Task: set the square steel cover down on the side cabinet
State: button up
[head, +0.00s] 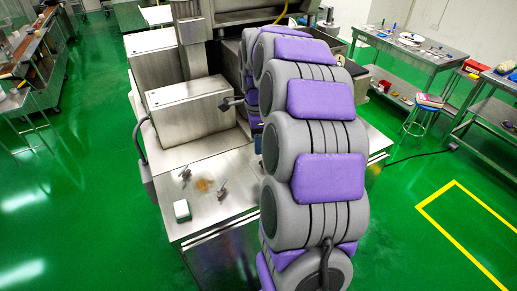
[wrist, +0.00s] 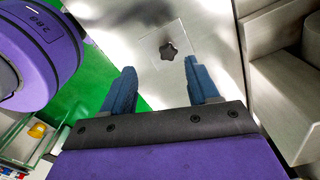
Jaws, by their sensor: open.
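In the wrist view, a thin square steel cover (wrist: 152,44) with a black star-shaped knob (wrist: 168,50) lies on a bright steel surface (wrist: 212,32). My gripper (wrist: 162,82) is open, with its two blue fingers apart and nothing between them. The knob shows just beyond the fingertips, between their lines, and the fingers do not appear to touch it. In the head view, my arm hides the cover and most of the gripper. A steel cabinet (head: 222,217) stands at the front of the machine; I cannot tell whether it is the side cabinet.
Small metal parts and a white block (head: 182,210) lie on the cabinet top. A steel box housing (head: 188,110) stands behind it. A steel table (head: 420,52) and a stool (head: 424,115) stand at right. The green floor at front left is clear.

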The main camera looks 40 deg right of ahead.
jog(key=s+a+r+n+g, duration=0.1)
jog(key=s+a+n, duration=0.7)
jog(key=a, duration=0.3)
jog(key=s+a+r+n, duration=0.1)
jog(key=s+a+n, duration=0.75)
jog(key=a, duration=0.25)
jog(key=s+a+f+n+b, duration=0.3)
jog(key=s+f+n+b, duration=0.1)
jog(key=s+f+n, duration=0.4)
jog(key=shift+s+a+g, duration=0.35)
jog(key=shift+s+g, duration=0.05)
jog(key=shift+s, duration=0.8)
